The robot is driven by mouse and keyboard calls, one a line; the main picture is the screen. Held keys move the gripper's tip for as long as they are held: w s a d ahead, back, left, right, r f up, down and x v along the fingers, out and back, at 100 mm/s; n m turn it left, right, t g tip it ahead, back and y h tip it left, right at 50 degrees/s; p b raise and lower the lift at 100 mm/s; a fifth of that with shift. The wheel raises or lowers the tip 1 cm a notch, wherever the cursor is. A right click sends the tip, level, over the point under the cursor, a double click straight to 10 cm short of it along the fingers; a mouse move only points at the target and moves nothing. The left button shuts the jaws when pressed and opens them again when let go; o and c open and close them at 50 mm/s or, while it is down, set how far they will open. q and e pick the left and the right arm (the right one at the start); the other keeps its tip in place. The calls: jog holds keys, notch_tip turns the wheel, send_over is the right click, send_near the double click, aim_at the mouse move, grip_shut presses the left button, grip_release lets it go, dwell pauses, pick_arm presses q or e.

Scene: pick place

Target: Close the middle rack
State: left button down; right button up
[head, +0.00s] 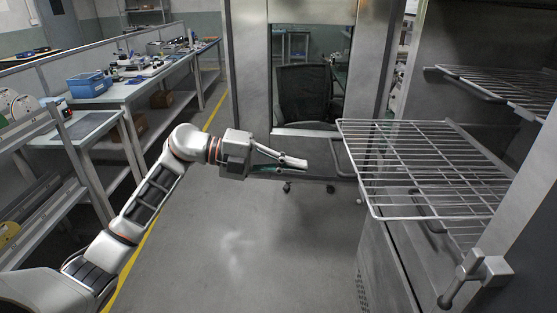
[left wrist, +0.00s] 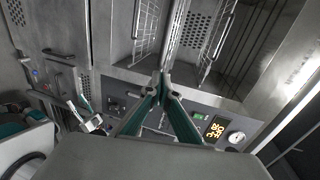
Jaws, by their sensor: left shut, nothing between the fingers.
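The middle rack (head: 425,150) is a silver wire shelf in the head view. It sticks out of the steel cabinet on the right, its free edge toward the left. My left gripper (head: 303,164) is left of this edge, apart from it in the picture and roughly level with it. It is shut and empty; its fingertips meet in the left wrist view (left wrist: 161,84). Wire racks (left wrist: 146,30) also show beyond the fingers there, but I cannot tell which is the middle one. My right gripper is not visible.
An upper rack (head: 505,85) sits higher in the cabinet. A metal latch (head: 475,275) is at lower right. A control panel with a lit display (left wrist: 215,128) shows in the wrist view. A workbench (head: 130,90) stands left; the floor (head: 235,235) between is clear.

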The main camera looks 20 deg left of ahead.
pick_arm(q)
jog(key=x, duration=0.6)
jog(key=shift+w+d+p, duration=0.2)
jog(key=shift+d+p, duration=0.1)
jog(key=shift+d, duration=0.05)
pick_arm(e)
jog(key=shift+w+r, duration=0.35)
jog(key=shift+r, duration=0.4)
